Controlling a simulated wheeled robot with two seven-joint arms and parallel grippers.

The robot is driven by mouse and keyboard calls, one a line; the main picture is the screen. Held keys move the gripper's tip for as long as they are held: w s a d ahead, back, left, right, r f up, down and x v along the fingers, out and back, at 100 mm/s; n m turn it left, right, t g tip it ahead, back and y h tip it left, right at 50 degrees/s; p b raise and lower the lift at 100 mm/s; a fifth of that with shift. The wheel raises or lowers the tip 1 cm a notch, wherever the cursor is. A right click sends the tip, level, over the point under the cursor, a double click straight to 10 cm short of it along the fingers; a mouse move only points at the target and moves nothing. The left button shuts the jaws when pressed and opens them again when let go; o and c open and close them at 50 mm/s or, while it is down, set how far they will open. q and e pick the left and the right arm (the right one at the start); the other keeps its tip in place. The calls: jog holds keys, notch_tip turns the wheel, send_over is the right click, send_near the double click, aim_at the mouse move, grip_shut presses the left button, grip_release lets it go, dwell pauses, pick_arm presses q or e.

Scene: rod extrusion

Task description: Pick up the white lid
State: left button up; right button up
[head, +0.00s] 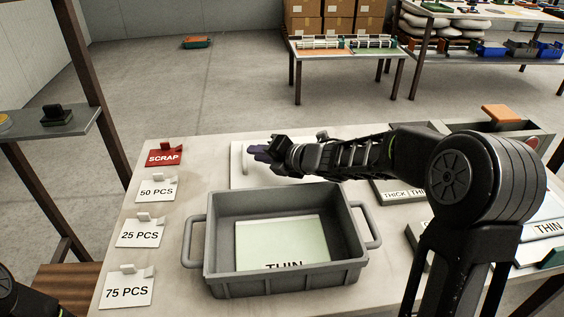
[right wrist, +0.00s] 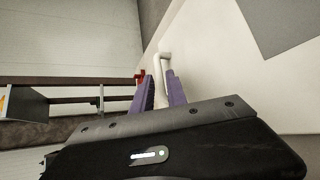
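The white lid (head: 238,180) is a flat pale plate on the table, behind the grey bin, with an upright white handle (head: 245,153). My right gripper (head: 258,152) reaches over the lid from the right, its purple fingers at the handle. In the right wrist view the handle (right wrist: 159,80) stands between the two fingers (right wrist: 161,85), which are close together with the bar filling the narrow gap. They look shut on it. The lid's far right part is hidden behind my right arm. My left gripper is out of view; only a piece of that arm shows at the lower left.
The grey bin (head: 285,284), holding a pale green sheet marked THIN, stands just in front of the lid. Signs for SCRAP (head: 164,158), 50 PCS (head: 156,191), 25 PCS (head: 141,233) and 75 PCS (head: 127,291) line the table's left edge. More boxes stand at the right.

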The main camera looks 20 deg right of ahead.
aim_at(249, 161)
jog(key=x, duration=0.5)
jog(key=shift+w+r, duration=0.1)
jog(key=shift+w, duration=0.1)
dwell(0.6)
grip_shut()
jog(key=shift+d, duration=0.1)
dwell(1.1)
